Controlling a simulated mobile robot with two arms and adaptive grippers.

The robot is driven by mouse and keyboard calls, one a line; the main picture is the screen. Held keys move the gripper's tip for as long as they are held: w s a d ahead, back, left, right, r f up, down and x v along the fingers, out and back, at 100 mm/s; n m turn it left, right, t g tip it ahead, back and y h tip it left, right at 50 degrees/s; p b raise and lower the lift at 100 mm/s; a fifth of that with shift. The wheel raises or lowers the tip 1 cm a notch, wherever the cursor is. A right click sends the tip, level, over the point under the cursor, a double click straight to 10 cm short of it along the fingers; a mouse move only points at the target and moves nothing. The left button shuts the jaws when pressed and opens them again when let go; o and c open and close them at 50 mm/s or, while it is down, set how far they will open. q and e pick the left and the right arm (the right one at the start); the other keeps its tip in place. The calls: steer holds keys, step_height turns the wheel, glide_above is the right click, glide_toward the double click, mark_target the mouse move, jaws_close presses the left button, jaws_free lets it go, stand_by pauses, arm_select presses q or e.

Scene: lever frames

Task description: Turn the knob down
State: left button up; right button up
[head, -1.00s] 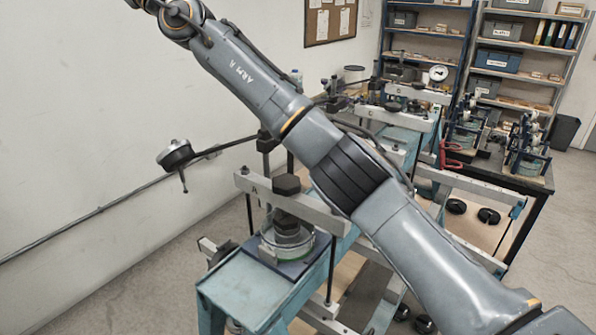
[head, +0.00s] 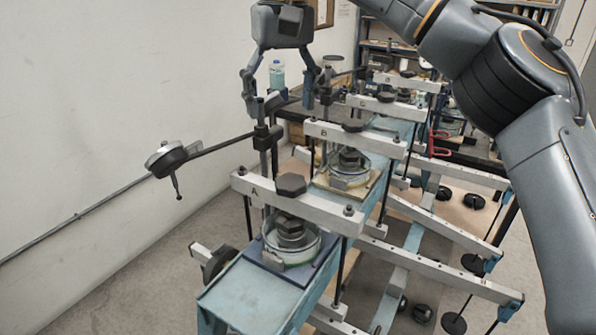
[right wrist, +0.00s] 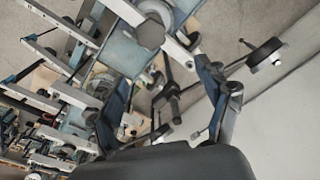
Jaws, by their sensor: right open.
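A dark hexagonal knob (head: 291,185) sits on top of the grey beam marked A (head: 325,212), over a round cell (head: 291,243). It also shows in the right wrist view (right wrist: 151,35), beyond the fingers. My right gripper (head: 282,108) hangs open at the top of the head view, its fingers apart and pointing down. It is above and behind the knob in the picture, near the upright post with a clamp, and not touching the knob. The post (right wrist: 172,100) appears between the fingers in the right wrist view. My left gripper is not in view.
A dial gauge (head: 166,158) sticks out left on a thin arm from the post. More beams, including one marked B (head: 350,137), and similar knobs stand behind. Several hanging rods and black weights (head: 453,323) are at the right. The wall is at the left.

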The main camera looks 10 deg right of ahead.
steer(key=d, duration=0.1)
glide_above(291, 181)
step_height(291, 181, down, 9)
steer(key=shift+r+b, duration=0.1)
steer(key=shift+b, duration=0.3)
step_height(291, 181, down, 4)
steer(key=shift+r+p, duration=0.2)
steer(key=shift+p, duration=0.45)
steer(key=shift+f, duration=0.65)
steer(key=c, duration=1.2)
